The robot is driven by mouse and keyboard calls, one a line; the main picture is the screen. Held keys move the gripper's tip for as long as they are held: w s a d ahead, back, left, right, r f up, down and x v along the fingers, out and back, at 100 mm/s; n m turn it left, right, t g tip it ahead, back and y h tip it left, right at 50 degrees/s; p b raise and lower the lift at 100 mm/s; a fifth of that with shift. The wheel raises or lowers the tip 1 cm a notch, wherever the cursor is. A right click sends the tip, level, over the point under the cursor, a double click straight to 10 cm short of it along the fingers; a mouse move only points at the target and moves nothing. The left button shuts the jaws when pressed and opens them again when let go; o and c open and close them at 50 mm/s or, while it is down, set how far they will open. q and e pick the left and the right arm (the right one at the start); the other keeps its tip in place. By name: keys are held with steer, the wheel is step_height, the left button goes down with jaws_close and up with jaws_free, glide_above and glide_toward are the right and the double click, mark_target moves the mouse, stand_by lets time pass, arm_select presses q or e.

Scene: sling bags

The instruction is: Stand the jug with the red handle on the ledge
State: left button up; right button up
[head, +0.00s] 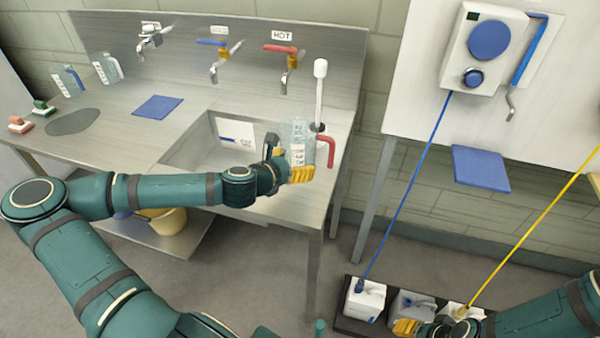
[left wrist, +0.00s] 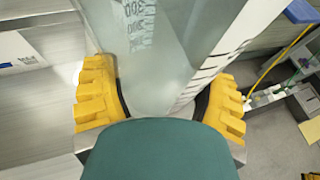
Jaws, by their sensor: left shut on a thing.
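My left gripper (head: 297,172) is shut on a clear jug (head: 298,143) with a red handle (head: 327,150), at the right end of the sink counter. The jug looks upright, with the handle on its right. In the left wrist view, the clear jug (left wrist: 160,50), with printed volume marks, stands between the yellow fingers (left wrist: 160,105). A blue ledge (head: 481,168) sticks out from the pale wall panel at the right, apart from the jug. My right gripper (head: 408,327) is low at the bottom right, partly cut off; its jaw gap is not clear.
A white stick with a round top (head: 319,85) stands close behind the jug. Two other jugs (head: 68,80) (head: 107,67) stand at the counter's far left. A blue mat (head: 157,107) lies by the sink. Blue and yellow cords (head: 408,185) (head: 530,230) run down to white containers (head: 364,300).

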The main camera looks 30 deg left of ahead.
mark_target(295, 190)
arm_select(q)
step_height(295, 190, down, 3)
steer(key=shift+f+b, duration=0.1)
steer(key=shift+b, duration=0.3)
steer(key=shift+f+b, duration=0.6)
steer(key=shift+f, duration=1.2)
steer(key=shift+f, duration=0.1)
steer(key=o, duration=1.2)
